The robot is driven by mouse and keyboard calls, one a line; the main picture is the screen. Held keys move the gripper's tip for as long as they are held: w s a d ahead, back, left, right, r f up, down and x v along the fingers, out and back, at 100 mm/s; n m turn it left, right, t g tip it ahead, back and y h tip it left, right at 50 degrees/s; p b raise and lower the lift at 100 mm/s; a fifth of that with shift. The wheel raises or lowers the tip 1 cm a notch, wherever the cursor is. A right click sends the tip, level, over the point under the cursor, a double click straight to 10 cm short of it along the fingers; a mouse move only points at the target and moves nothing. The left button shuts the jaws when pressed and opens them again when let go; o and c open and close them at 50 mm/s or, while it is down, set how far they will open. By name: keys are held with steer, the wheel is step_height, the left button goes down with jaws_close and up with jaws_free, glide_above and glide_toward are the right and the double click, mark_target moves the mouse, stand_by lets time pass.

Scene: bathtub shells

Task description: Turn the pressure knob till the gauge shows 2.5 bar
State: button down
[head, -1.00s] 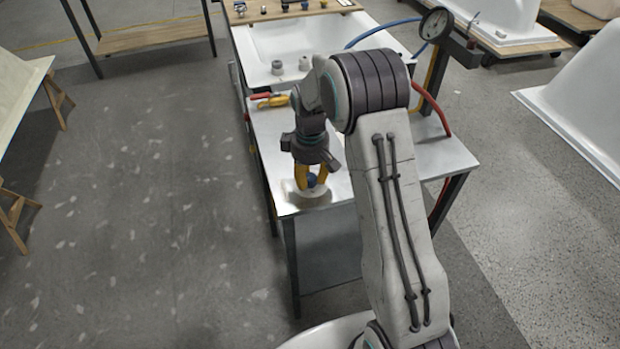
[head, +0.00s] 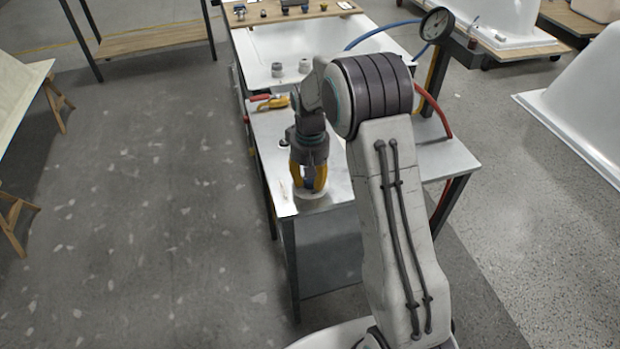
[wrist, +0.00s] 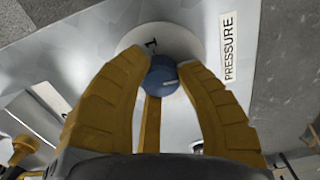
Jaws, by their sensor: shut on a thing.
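My gripper (wrist: 161,70) points down over the near end of the metal bench and is shut on the blue pressure knob (wrist: 160,81). Its yellow fingers hold the knob from both sides in the wrist view. The knob has a pale pointer line and sits on a round white plate (wrist: 182,42). A figure "1" shows on the plate behind the knob. The gripper also shows in the head view (head: 309,188), where it mostly hides the knob. The round pressure gauge (head: 437,24) stands on a post at the back right. Its needle is too small to read surely.
A white "PRESSURE" label (wrist: 229,47) lies beside the plate. A red and yellow tool (head: 272,102) lies on the bench's left edge. A red hose (head: 434,110) runs at the right.

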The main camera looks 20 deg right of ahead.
steer(key=shift+s+f, duration=0.1)
stand_by(0.3)
steer(key=c, duration=0.8)
jaws_free()
step_height(320, 180, up, 12)
steer(key=shift+r, duration=0.1)
stand_by(0.4)
